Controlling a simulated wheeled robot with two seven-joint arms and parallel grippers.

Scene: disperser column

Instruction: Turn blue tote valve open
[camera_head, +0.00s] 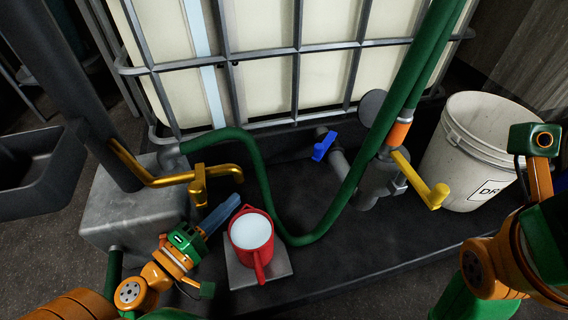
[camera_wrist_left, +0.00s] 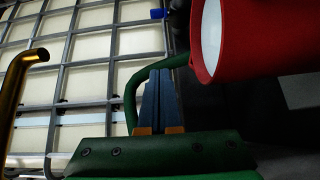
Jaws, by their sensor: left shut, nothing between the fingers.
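The blue tote valve handle (camera_head: 324,145) sits on a grey outlet pipe at the front foot of the caged tote (camera_head: 270,85). It stands tilted, and its top edge leans right. A small part of the blue handle (camera_wrist_left: 158,13) shows at the top of the left wrist view. My left gripper (camera_head: 233,203) is shut and empty, with its blue-grey fingers together beside the red jug, lower left of the handle and apart from it. The shut fingertips (camera_wrist_left: 161,74) also show in the left wrist view. My right arm is at the right edge; its fingers are not visible.
A red jug (camera_head: 251,232) with pale contents stands on a grey plate (camera_head: 285,262). A green hose (camera_head: 262,180) loops between the jug and the handle. A brass tap (camera_head: 198,185) is left, a yellow lever (camera_head: 425,183) and white bucket (camera_head: 450,165) right.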

